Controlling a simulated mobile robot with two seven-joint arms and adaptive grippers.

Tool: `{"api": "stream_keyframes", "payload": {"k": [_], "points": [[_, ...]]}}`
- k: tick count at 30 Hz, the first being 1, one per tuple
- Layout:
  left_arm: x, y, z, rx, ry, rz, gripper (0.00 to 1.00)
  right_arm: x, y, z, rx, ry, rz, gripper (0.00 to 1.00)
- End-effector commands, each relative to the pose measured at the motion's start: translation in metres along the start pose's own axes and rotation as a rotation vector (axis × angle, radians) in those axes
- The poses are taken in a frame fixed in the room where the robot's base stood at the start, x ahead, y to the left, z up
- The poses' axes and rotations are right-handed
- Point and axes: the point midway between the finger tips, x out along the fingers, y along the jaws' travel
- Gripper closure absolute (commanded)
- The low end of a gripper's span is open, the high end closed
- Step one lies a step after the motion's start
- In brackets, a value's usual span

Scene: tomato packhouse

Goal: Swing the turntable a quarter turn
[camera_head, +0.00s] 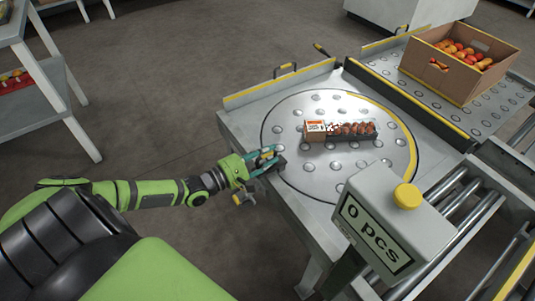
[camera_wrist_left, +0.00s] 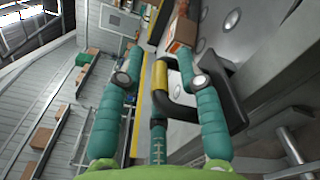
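The turntable (camera_head: 315,168) is a round steel plate with ball studs, set in a grey table, with a yellow arc along its right rim. A dark tray of tomatoes (camera_head: 352,131) with a cardboard end lies on it. My left gripper (camera_head: 268,158) is at the near left rim of the turntable. In the left wrist view the teal fingers of my left gripper (camera_wrist_left: 160,62) are apart. A black handle with a yellow grip (camera_wrist_left: 160,76) shows between them, closer to the right finger; contact cannot be told. My right gripper is not in view.
A counter display (camera_head: 372,235) reading "0 pcs", with a yellow button (camera_head: 407,196), stands at the table's near right. A cardboard box of tomatoes (camera_head: 450,77) stands on the ball table beyond. Roller conveyors (camera_head: 455,205) lie right. Open floor is left.

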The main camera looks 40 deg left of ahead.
Motion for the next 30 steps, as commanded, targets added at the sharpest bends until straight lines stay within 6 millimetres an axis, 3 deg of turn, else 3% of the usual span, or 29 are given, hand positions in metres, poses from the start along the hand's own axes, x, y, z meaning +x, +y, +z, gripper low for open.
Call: {"api": "stream_keyframes", "payload": {"k": [10, 12, 13, 30], "points": [[0.006, 0.000, 0.000, -0.001, 0.000, 0.000, 0.64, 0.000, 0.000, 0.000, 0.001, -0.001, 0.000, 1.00], [0.006, 0.000, 0.000, -0.001, 0.000, 0.000, 0.92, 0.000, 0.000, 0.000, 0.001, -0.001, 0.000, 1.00], [0.005, 0.000, 0.000, -0.001, 0.000, 0.000, 1.00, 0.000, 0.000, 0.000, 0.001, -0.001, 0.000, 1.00], [0.007, -0.007, 0.013, -0.007, 0.024, 0.033, 1.00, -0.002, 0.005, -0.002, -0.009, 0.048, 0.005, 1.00]]}}
